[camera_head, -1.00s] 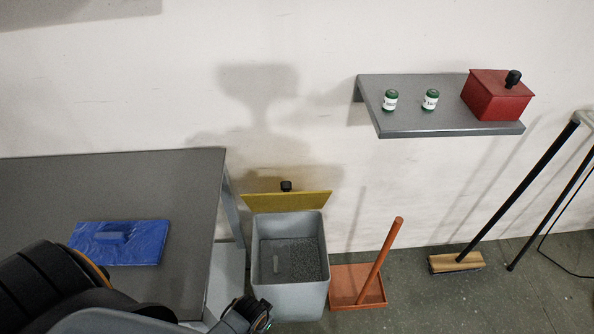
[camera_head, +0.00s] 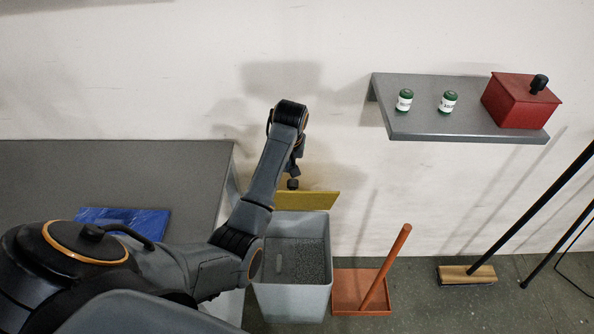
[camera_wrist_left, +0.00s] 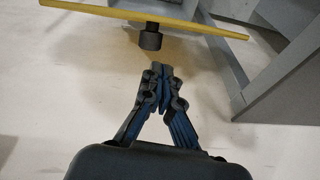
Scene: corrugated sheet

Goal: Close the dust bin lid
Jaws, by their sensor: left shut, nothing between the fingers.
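The grey dust bin (camera_head: 292,300) stands on the floor against the wall, its top open, with grey granular contents and a small light block inside. Its yellow lid (camera_head: 318,200) stands raised at the back edge, with a black knob (camera_head: 292,184). In the left wrist view the lid (camera_wrist_left: 205,24) crosses the top, with the knob (camera_wrist_left: 150,38) hanging below it. My left gripper (camera_head: 294,172) is at the lid's wall side, partly hidden behind my arm. In the left wrist view its fingers (camera_wrist_left: 160,72) are shut and empty, pointing towards the knob, with a small gap visible.
A grey table (camera_head: 110,175) with a blue package (camera_head: 120,220) is left of the bin. An orange dustpan (camera_head: 362,292) stands right of it, then a broom (camera_head: 468,274). A wall shelf (camera_head: 470,122) holds two small jars and a red box (camera_head: 520,102).

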